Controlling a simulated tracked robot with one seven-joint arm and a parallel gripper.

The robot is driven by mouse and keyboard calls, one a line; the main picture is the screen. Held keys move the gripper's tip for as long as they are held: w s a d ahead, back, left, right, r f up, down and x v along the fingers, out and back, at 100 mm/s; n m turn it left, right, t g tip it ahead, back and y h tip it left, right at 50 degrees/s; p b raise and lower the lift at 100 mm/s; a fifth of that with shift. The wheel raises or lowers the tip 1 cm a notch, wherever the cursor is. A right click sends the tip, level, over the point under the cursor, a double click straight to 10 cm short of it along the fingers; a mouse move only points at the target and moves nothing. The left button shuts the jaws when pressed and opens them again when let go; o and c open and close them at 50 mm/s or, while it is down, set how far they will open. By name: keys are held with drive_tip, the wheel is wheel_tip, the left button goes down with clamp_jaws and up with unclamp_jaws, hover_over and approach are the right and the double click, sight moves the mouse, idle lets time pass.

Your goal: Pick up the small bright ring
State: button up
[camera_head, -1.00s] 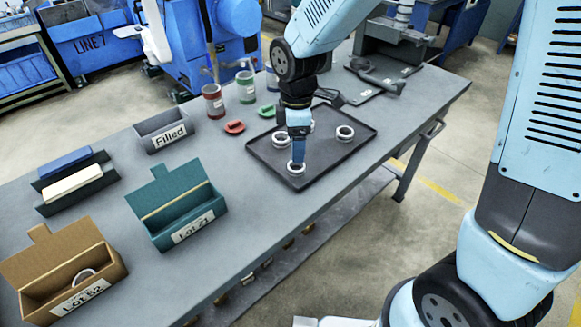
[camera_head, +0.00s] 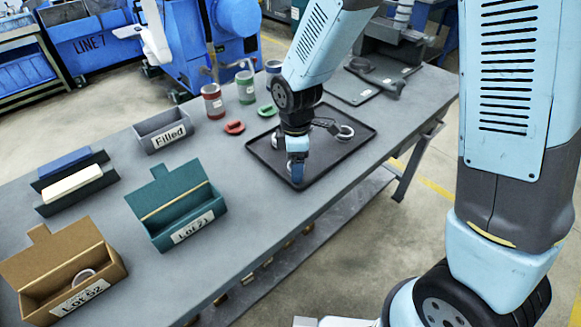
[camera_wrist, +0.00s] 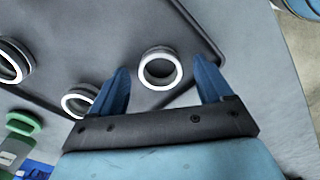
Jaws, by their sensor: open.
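My gripper (camera_wrist: 161,66) is open, with one blue finger on each side of a bright ring (camera_wrist: 160,87) in the wrist view. The ring stands clear of both fingers, on the dark tray (camera_wrist: 110,46). In the head view my gripper (camera_head: 297,172) is low over the near corner of the tray (camera_head: 339,161) and mostly hides that ring. A second ring (camera_wrist: 76,107) lies beside the left finger, partly covered by it. A third, larger-looking ring (camera_wrist: 22,72) is at the left edge. In the head view one ring (camera_head: 346,138) shows at the tray's right.
Red (camera_head: 212,103) and green (camera_head: 246,90) cans and red (camera_head: 234,127) and green lids stand behind the tray. Left are a grey "Filled" bin (camera_head: 166,143), a teal box (camera_head: 189,222) and a cardboard box (camera_head: 77,296) holding a ring. The table between boxes and tray is clear.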

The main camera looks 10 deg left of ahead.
drive_tip(key=c, duration=1.2)
drive_tip(key=shift+o, duration=0.2)
drive_tip(key=shift+r, duration=0.1)
